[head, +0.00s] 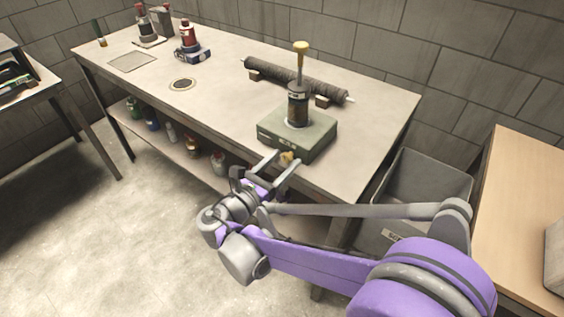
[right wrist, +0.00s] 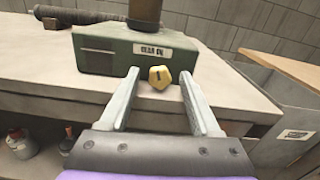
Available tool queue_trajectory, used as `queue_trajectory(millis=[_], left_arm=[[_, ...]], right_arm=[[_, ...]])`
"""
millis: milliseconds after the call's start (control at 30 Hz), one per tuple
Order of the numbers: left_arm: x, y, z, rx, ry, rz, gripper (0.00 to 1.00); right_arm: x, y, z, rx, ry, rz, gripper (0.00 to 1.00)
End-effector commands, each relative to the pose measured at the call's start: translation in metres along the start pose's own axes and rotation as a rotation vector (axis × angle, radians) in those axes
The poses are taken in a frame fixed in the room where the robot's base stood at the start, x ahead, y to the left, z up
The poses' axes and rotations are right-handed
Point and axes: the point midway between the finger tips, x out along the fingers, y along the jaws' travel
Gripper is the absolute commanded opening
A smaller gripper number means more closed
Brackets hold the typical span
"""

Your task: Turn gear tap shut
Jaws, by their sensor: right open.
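The gear tap is a small yellow knob (right wrist: 159,77) on the front of a green box labelled for gear oil (right wrist: 100,52). In the head view the knob (head: 286,157) sits low on the front face of the green box (head: 318,142). A dark cylinder with a yellow-topped handle (head: 299,85) stands upright on the box. My right gripper (head: 283,162) is open, with its fingers pointing at the box. In the right wrist view the gripper's fingertips (right wrist: 160,75) are on either side of the knob, with gaps showing. My left gripper is not in view.
The box stands near the front edge of the table (head: 222,88). A rolled dark mesh tube (head: 290,78) lies behind it on wooden blocks. A grey bin (head: 425,180) is to the right. Bottles sit on the lower shelf (head: 190,143).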

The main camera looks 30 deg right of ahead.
Motion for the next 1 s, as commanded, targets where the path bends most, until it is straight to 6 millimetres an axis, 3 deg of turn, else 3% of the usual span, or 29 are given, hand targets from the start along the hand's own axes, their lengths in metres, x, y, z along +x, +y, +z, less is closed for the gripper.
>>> queue_trajectory(millis=[267, 633, 867, 1000], left_arm=[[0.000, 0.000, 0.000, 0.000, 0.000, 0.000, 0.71], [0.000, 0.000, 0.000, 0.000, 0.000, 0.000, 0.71], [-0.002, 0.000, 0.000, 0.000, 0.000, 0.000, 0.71], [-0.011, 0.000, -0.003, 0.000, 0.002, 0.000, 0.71]], right_arm=[[0.002, 0.000, 0.000, 0.000, 0.000, 0.001, 0.64], [0.002, 0.000, 0.000, 0.000, 0.000, 0.001, 0.00], [0.002, 0.000, 0.001, 0.019, 0.000, 0.000, 0.00], [0.001, 0.000, 0.002, 0.140, 0.000, 0.000, 0.00]])
